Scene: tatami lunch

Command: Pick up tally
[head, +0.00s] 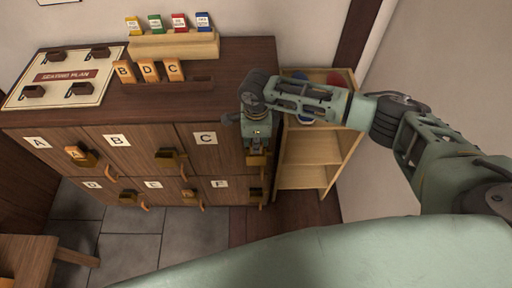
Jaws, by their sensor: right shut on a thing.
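My right gripper (257,146) points down in front of the right edge of the locker door marked C (205,138). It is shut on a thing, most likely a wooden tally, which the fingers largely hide. A brass lock (257,160) shows just below the fingertips; I cannot tell whether the held piece touches it. Three orange wooden tallies, B (124,72), D (149,71) and C (174,70), stand upright on the cabinet top. Another tally, A (75,153), sits at the lock of door A. My left gripper is not in view.
A seating plan board (66,76) lies on the cabinet top (235,75) at left. Behind the tallies, a wooden block (175,45) carries several coloured packets. An open shelf (310,147) stands right of the cabinet. A wooden stool (30,258) is at lower left.

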